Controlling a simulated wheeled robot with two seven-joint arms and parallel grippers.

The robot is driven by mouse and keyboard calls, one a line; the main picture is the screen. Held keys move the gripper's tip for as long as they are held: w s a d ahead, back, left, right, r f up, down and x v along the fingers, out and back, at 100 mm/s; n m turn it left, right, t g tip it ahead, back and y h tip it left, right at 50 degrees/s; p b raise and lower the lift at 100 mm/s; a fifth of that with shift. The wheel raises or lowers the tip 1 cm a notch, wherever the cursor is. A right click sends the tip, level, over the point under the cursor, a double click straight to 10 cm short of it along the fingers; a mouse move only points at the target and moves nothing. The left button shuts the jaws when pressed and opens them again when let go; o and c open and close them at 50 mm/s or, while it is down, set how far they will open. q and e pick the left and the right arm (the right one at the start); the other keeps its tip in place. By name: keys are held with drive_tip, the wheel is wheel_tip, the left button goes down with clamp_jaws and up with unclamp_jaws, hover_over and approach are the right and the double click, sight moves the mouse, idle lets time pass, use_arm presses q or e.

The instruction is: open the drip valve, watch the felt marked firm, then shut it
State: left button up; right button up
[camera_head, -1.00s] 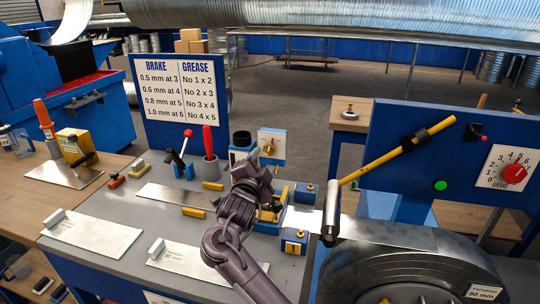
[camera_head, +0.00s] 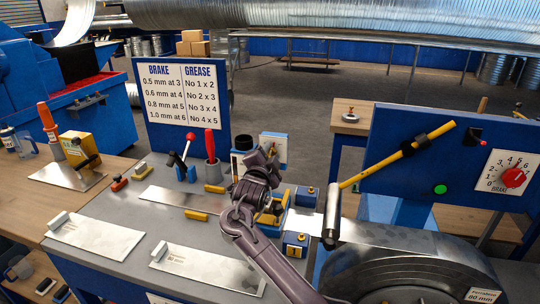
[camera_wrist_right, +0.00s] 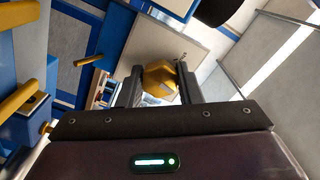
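A white plate (camera_head: 281,143) on a blue backing stands at the back of the grey bench. My right gripper (camera_head: 267,160) is right in front of it and hides most of its brass fitting. In the right wrist view, a yellow-brass faceted knob (camera_wrist_right: 160,78) shows between the fingertips of my right gripper (camera_wrist_right: 160,90). The fingers are apart, one on each side of the knob; firm contact cannot be made out. Two blue blocks with brass tops, a rear one (camera_head: 306,197) and a front one (camera_head: 295,244), sit right of the arm. No felt marked firm is readable. My left gripper is out of view.
A brake and grease chart (camera_head: 181,100) stands behind the bench. A red-handled tool (camera_head: 210,145) stands in a grey cup left of my right arm. Metal sheets (camera_head: 95,234) lie on the bench. A large drum (camera_head: 410,260) and yellow lever (camera_head: 390,160) are at right.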

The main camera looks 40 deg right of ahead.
drive_tip(key=c, duration=0.4)
drive_tip(key=shift+c, duration=0.2)
drive_tip(key=n+p, duration=0.4)
drive_tip(key=n, duration=0.1)
drive_tip(key=shift+r, duration=0.15)
drive_tip(key=n+p, duration=0.3)
drive_tip(key=n, duration=0.1)
drive_tip(key=shift+p, duration=0.4)
drive_tip(key=shift+n+p, duration=0.7)
drive_tip(key=shift+n, duration=0.5)
drive_tip(key=shift+f, duration=0.2)
drive_tip(key=o, duration=1)
drive_tip(key=shift+c, duration=0.2)
